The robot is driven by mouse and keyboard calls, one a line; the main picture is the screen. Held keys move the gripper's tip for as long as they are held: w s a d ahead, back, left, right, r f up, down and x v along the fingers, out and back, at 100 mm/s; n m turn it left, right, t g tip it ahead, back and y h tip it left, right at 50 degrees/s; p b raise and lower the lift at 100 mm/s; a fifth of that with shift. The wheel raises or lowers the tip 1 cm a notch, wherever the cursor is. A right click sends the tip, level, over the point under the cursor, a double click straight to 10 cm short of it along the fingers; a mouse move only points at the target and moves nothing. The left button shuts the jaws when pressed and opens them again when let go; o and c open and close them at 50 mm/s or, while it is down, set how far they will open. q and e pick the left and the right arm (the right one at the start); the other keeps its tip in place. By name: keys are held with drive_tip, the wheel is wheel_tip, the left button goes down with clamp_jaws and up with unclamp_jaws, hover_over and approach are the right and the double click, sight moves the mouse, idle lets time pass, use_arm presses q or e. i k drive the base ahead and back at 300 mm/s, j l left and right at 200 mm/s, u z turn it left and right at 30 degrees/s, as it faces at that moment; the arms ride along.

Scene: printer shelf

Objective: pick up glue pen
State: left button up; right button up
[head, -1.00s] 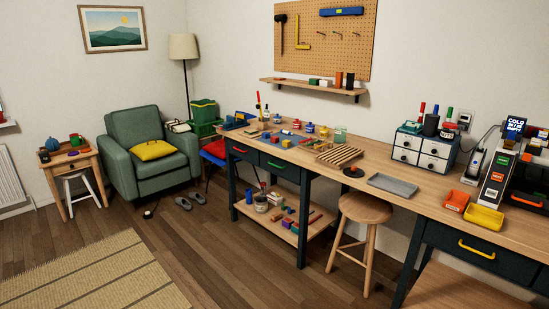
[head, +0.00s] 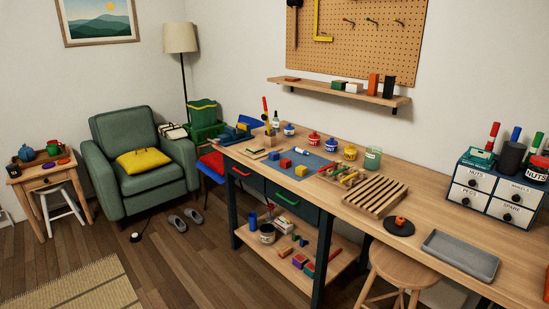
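No item can be told for certain as the glue pen at this size. Pen-like items with a red cap (head: 493,133), a blue cap (head: 515,135) and a green cap (head: 536,142) stand upright at the white drawer unit (head: 494,191) on the right of the workbench. A thin red and yellow upright item (head: 266,110) stands at the bench's far left end. Neither of my grippers is in view.
The wooden workbench (head: 431,205) holds a slatted rack (head: 374,196), a grey tray (head: 460,256), a blue mat (head: 304,169) and several small jars. A stool (head: 398,266) stands at its front.

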sight(303, 152)
drive_tip(key=i+l, duration=0.1)
drive_tip(key=i, duration=0.4)
drive_tip(key=i+l, duration=0.15)
drive_tip(key=i, duration=0.4)
drive_tip(key=i+l, duration=0.1)
drive_tip(key=i, duration=0.4)
